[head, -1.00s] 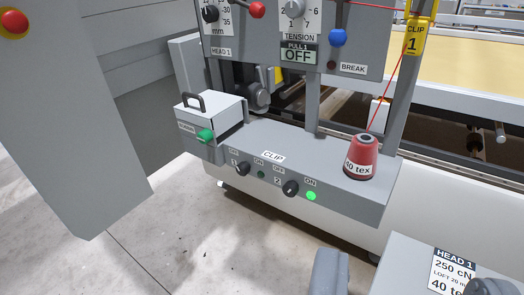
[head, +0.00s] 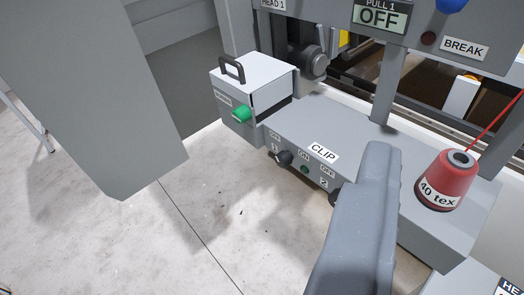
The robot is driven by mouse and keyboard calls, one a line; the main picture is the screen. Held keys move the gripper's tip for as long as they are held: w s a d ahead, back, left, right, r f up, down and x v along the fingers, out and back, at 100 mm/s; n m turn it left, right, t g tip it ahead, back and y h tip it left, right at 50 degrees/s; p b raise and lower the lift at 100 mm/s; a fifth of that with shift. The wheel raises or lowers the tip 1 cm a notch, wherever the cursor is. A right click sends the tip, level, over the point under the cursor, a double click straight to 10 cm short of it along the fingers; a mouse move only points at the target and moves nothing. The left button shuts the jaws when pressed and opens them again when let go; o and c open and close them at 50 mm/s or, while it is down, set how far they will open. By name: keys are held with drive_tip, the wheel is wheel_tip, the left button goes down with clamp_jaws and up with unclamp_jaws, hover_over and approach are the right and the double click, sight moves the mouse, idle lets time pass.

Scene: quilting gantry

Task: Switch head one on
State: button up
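The grey CLIP box (head: 340,122) carries the switches on its front. Dark knob 1 (head: 283,157) sits between OFF and ON labels; its pointer direction is too small to tell. Only one side shows, with no fingertip gap and nothing visibly held.
A white box (head: 252,78) with a black handle and green button (head: 241,114) adjoins the CLIP box. A red 40 tex thread cone (head: 447,180) stands on the right. A large grey panel (head: 95,90) fills the left. The floor (head: 220,225) below is clear.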

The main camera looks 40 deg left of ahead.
drive_tip(key=w+a+f+t+y+p, duration=0.1)
drive_tip(key=w+a+f+y+p, duration=0.15)
drive_tip(key=w+a, duration=0.55)
drive_tip(key=w+a+f+y+p, duration=0.2)
drive_tip(key=w+a+p, duration=0.3)
drive_tip(key=a, duration=0.5)
drive_tip(key=w+a+f+m+h+p, duration=0.2)
drive_tip(key=w+a+f+h+p, duration=0.15)
drive_tip(key=a+f, duration=0.4)
drive_tip(key=h+p, duration=0.6)
drive_tip(key=h, duration=0.2)
approach(279, 163)
drive_tip(key=shift+n, duration=0.3)
drive_tip(key=x, duration=0.8)
drive_tip(key=shift+w+d, duration=0.15)
drive_tip(key=shift+w, duration=0.2)
